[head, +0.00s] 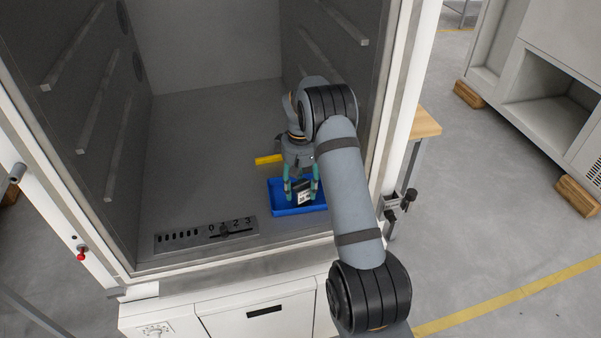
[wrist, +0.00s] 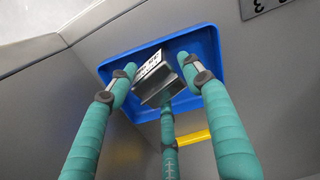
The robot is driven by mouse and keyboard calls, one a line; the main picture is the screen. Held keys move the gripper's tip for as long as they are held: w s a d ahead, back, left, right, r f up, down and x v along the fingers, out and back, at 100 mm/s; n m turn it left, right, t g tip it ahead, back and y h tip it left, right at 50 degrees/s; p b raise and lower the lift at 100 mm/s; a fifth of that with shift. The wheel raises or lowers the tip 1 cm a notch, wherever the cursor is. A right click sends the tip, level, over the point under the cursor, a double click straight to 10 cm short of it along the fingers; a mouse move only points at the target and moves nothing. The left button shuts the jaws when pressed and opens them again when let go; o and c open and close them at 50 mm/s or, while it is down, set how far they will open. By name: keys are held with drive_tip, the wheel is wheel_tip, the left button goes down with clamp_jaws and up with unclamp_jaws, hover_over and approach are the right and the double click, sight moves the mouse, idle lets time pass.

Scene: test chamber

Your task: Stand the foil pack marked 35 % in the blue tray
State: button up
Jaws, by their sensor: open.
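The blue tray (head: 284,210) stands on the chamber floor near the front right; it also shows in the wrist view (wrist: 207,40). A foil pack (head: 303,192) with a white label and a dark part is at the tray, between my fingers. In the wrist view the silvery pack (wrist: 158,88) shows over the tray floor with its label up and to the left. The print is too small to read as 35 %. The pack looks tilted in the head view; I cannot tell how it rests. My gripper (head: 301,197) is open, its teal fingers around the pack.
A yellow bar (head: 268,160) lies behind the tray. A grey slotted plate marked 0 to 3 (head: 206,235) lies left of the tray. The chamber's right wall is close beside my arm. The floor at the back left is clear.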

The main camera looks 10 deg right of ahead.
wheel_tip(320, 180, up, 10)
drive_tip(key=shift+f, duration=0.1)
drive_tip(key=shift+f+b, duration=0.1)
drive_tip(key=shift+b, duration=0.3)
